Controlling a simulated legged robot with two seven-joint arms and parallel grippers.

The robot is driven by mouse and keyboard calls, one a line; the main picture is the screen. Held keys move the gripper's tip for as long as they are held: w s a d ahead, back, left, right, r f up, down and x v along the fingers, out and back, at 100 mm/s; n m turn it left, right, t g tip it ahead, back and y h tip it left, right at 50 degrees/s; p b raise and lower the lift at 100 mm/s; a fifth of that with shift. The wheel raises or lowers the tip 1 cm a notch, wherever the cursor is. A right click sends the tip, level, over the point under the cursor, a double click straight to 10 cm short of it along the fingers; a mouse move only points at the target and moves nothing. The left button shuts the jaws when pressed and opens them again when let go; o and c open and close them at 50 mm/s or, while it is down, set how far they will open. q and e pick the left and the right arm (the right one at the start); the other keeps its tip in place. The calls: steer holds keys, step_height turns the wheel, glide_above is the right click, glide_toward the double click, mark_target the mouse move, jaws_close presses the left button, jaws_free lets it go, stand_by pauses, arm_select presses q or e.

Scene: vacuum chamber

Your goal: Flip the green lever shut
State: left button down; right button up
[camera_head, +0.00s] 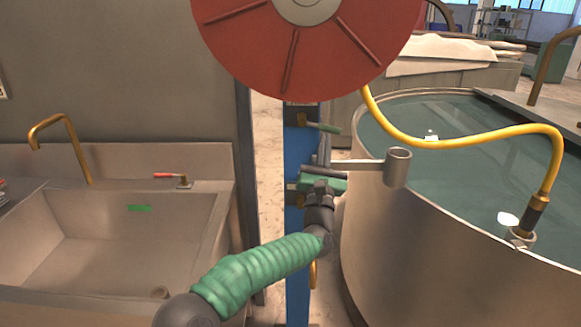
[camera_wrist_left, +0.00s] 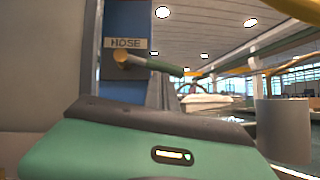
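The green lever (camera_head: 323,127) sits on a brass valve fitting on the blue post, below the red reel. Its handle points right, roughly level. In the left wrist view the green lever (camera_wrist_left: 163,67) runs right from the brass fitting, under a label reading HOSE. My left gripper (camera_head: 324,155) is just below the lever in the head view and looks apart from it. Its green and dark body (camera_wrist_left: 150,145) fills the bottom of the wrist view. Its fingers are small and partly hidden, so their opening is unclear. My right gripper is not in view.
A large red reel (camera_head: 300,40) hangs above. A round metal tank (camera_head: 430,230) of water stands at right, with a yellow hose (camera_head: 460,140) over it. A grey cylindrical holder (camera_head: 397,168) juts out near my gripper. A sink (camera_head: 110,240) is at left.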

arm_select(q)
steer(key=shift+d+r+n+y+b, duration=0.25)
steer(key=shift+r+n+y+b, duration=0.1)
steer(key=shift+n+y+b, duration=0.25)
steer(key=shift+d+r+n+y+b, duration=0.2)
steer(key=shift+r+n+y+b, duration=0.15)
steer(key=shift+n+y+b, duration=0.2)
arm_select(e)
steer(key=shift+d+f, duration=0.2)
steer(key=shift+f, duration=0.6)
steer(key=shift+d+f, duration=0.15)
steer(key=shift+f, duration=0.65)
arm_select(q)
steer(key=shift+r, duration=0.15)
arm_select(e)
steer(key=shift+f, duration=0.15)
